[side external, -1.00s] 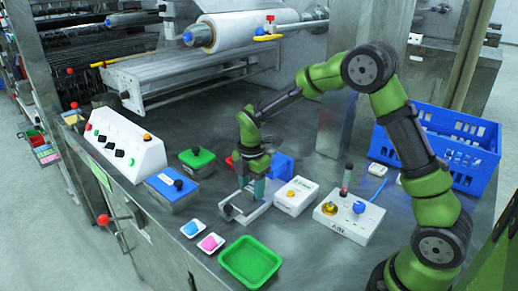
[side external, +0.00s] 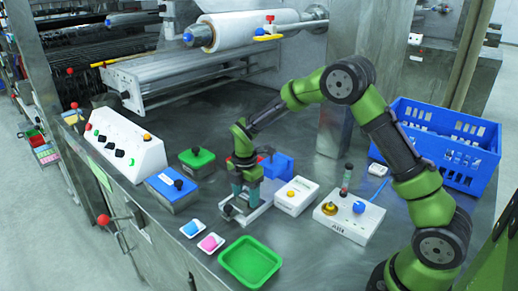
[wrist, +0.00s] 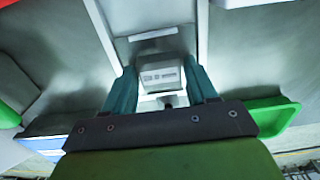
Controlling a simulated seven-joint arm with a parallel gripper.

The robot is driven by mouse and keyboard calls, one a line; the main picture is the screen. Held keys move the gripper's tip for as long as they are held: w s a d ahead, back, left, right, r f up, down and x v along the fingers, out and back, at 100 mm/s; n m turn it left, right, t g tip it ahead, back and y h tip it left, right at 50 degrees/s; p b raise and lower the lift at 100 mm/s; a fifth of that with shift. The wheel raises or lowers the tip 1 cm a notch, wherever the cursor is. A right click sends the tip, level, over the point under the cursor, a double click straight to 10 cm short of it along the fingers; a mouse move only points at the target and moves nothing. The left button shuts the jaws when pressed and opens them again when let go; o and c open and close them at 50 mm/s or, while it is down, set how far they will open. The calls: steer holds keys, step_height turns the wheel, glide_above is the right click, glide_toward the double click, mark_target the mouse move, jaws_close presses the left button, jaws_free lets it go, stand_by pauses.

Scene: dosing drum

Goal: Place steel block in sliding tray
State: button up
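The sliding tray (side external: 262,211) is a pale metal channel with a dark round knob at its front end, in the middle of the bench in the side view. My gripper (side external: 246,200) points down over the tray, its teal fingers low between the tray's sides. In the wrist view, the steel block (wrist: 161,76), a small light grey block with a printed label, sits between the two fingertips, which appear to touch its sides. The tray's pale walls (wrist: 203,35) run up either side of the block. The block's underside is hidden, so I cannot tell whether it rests on the tray floor.
A white box with a yellow button (side external: 296,197) stands close right of the tray. A green dish (side external: 250,262) and two small dishes lie in front. A blue box (side external: 170,188) and a green box (side external: 197,162) are left; a blue bin (side external: 281,165) is behind.

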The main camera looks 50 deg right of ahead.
mark_target(246, 197)
steer(key=shift+o, duration=1.3)
steer(key=shift+r, duration=0.15)
step_height(246, 197, up, 12)
steer(key=s+a+r+m+t, duration=0.2)
steer(key=s+r+m+t, duration=0.1)
steer(key=s+r+m, duration=0.65)
steer(key=s+a+m+t+y, duration=0.1)
steer(key=s+m+t, duration=0.3)
steer(key=s+m, duration=0.8)
steer(key=shift+s+a+r+m+y, duration=0.15)
steer(key=shift+s+r+m+y, duration=0.25)
steer(key=shift+s, duration=0.6)
steer(key=shift+f, duration=0.1)
steer(key=shift+c, duration=0.5)
